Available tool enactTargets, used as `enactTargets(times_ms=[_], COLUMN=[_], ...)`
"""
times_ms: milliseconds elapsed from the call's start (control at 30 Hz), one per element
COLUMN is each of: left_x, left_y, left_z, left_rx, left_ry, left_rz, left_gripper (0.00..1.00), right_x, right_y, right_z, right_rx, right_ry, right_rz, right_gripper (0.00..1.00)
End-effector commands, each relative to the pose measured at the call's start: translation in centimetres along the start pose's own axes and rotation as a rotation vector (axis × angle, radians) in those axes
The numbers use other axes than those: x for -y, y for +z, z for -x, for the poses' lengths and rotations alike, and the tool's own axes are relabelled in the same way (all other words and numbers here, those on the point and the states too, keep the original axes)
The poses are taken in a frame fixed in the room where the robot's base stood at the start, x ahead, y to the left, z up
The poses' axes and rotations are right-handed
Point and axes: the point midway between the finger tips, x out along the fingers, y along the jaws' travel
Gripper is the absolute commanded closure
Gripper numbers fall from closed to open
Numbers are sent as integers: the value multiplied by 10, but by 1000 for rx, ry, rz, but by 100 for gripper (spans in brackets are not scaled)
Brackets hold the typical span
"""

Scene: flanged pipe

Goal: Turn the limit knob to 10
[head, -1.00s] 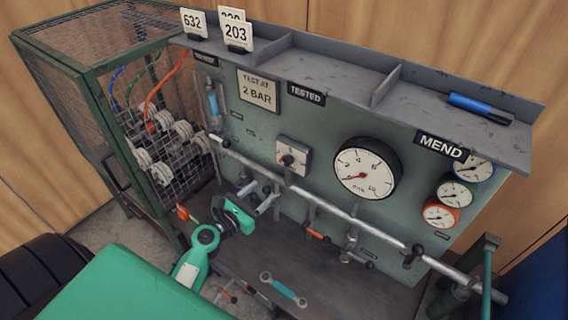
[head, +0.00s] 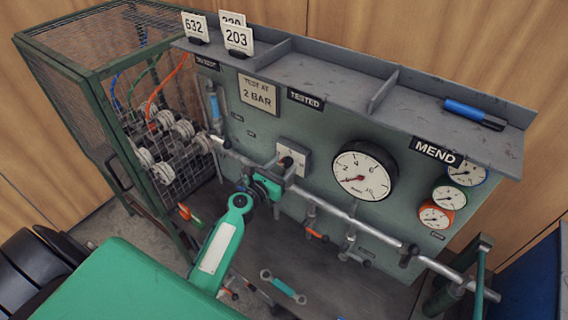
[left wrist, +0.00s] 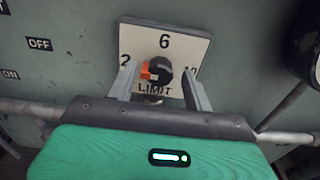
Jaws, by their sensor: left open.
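The limit knob (left wrist: 157,71) is black with an orange pointer mark on its left side, towards the 2. It sits on a white plate (left wrist: 188,47) marked 2, 6, 10 and LIMIT; the 10 is partly hidden by a finger. My left gripper (left wrist: 159,80) is open, with one finger on each side of the knob in the left wrist view. I see gaps between fingers and knob; how far they reach over it is unclear. In the head view the left gripper (head: 279,174) is just in front of the plate (head: 300,152). My right gripper is not in view.
A grey pipe (head: 343,216) with valve handles runs across the panel below the knob. A large gauge (head: 363,171) is to the right. A wire cage (head: 95,55) stands left. The shelf above holds number cards (head: 238,39) and a blue marker (head: 474,114).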

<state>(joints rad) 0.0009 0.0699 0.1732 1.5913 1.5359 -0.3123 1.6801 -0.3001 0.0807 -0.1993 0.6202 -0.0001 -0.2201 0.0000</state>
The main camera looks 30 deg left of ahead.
Motion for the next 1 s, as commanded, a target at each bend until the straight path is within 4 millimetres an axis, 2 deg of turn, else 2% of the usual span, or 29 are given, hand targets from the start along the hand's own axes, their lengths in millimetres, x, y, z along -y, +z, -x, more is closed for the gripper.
enactTargets(times_ms=[200, 467, 700, 1000], left_x=[0, 0, 0, 0], left_y=[0, 0, 0, -1], left_z=[-13, -14, -13, -13], left_rx=[0, 0, 0, 0], left_ry=[0, 0, 0, 0], left_rz=[-1, 0, 0, -29], left_gripper=[49, 49, 94, 93], right_x=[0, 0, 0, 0], right_y=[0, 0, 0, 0], right_z=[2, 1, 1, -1], right_rx=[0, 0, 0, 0], right_ry=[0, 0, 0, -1], right_rz=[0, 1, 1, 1], right_gripper=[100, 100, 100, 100])
